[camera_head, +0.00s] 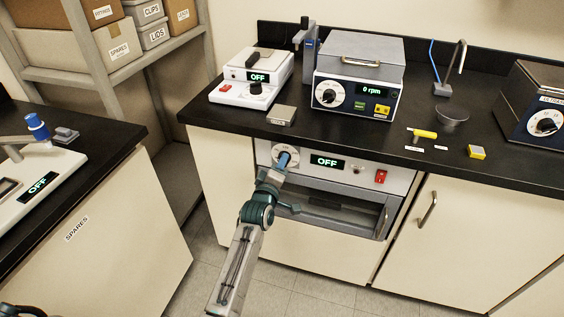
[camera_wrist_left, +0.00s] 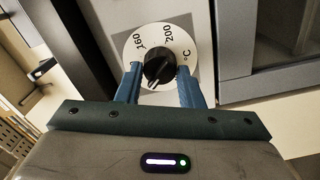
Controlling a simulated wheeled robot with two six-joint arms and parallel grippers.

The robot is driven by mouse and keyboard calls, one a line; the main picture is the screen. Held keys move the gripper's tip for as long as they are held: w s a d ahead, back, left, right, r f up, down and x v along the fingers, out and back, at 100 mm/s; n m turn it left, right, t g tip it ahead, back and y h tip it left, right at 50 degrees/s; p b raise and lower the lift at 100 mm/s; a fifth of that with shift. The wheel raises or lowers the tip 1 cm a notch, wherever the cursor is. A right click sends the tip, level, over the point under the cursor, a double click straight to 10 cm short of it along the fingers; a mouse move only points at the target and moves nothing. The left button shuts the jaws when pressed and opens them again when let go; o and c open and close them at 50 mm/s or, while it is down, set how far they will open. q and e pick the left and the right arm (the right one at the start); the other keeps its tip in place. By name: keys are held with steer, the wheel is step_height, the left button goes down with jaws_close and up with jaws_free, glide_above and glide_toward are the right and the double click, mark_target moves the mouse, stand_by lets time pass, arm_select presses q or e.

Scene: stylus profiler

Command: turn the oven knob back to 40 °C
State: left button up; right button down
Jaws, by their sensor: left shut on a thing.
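The oven (camera_head: 335,190) is built in under the black counter, with a display (camera_head: 327,161) reading OFF and a red switch beside it. Its knob is black on a white dial; the dial's edge (camera_head: 285,153) shows in the head view behind my gripper. In the left wrist view the knob (camera_wrist_left: 158,65) sits between the blue fingers, and dial marks 160 and 200 and °C are readable. My left gripper (camera_head: 284,160) is at the knob; in the wrist view the left gripper (camera_wrist_left: 158,82) is shut on it. My right gripper is not clearly seen.
On the counter above stand a white device (camera_head: 250,80) reading OFF, a centrifuge-like box (camera_head: 357,80) reading 0 rpm and a small grey block (camera_head: 281,115). The oven door (camera_head: 330,205) has a dark window and a handle. A side bench (camera_head: 60,190) is at left.

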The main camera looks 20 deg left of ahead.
arm_select(q)
steer(key=n, duration=1.5)
steer(key=shift+n, duration=0.4)
steer(key=o, duration=1)
steer(key=shift+o, duration=0.4)
steer(key=s+p, duration=0.3)
steer(key=s, duration=0.5)
steer(key=shift+a, duration=0.15)
